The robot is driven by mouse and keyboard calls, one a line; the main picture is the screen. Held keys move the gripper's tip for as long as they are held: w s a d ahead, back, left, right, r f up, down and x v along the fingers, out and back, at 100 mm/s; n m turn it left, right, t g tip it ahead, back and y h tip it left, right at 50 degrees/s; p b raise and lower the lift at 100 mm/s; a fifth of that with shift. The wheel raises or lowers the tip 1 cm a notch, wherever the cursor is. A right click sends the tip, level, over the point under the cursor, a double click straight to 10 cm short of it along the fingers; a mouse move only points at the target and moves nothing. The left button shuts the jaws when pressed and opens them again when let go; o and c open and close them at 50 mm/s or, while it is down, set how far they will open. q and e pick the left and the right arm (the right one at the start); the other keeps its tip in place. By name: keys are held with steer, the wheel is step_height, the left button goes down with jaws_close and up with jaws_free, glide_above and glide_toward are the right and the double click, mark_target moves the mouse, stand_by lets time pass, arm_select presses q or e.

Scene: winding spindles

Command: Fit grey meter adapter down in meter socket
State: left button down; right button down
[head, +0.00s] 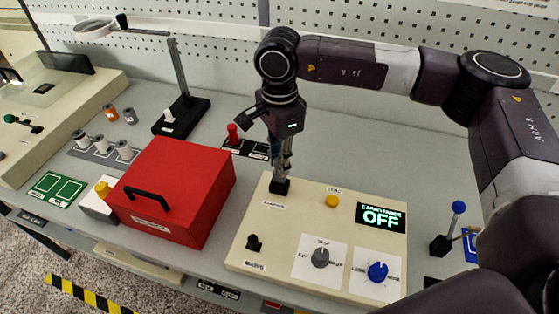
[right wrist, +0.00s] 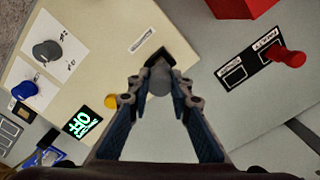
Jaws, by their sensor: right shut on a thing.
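My right gripper (head: 284,170) points down over the back left corner of the cream meter panel (head: 320,207). In the right wrist view its blue fingers (right wrist: 158,92) are shut on the grey meter adapter (right wrist: 158,81), a small rounded grey piece. The black meter socket (head: 280,187) stands on the panel right below the fingertips. It also shows in the right wrist view (right wrist: 160,57), partly behind the adapter. I cannot tell whether the adapter is inside the socket or just above it. My left gripper is not in view.
The panel carries a yellow button (head: 332,201), an OFF display (head: 381,216), a grey knob (head: 320,257), a blue knob (head: 377,271) and a black switch (head: 254,243). A red box (head: 175,190) stands left. A red plug (head: 233,135) stands in a black holder behind.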

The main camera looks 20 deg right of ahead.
steer(key=shift+f+b, duration=1.8)
steer(key=c, duration=1.7)
jaws_free()
steer(key=shift+r, duration=0.1)
step_height(320, 180, up, 12)
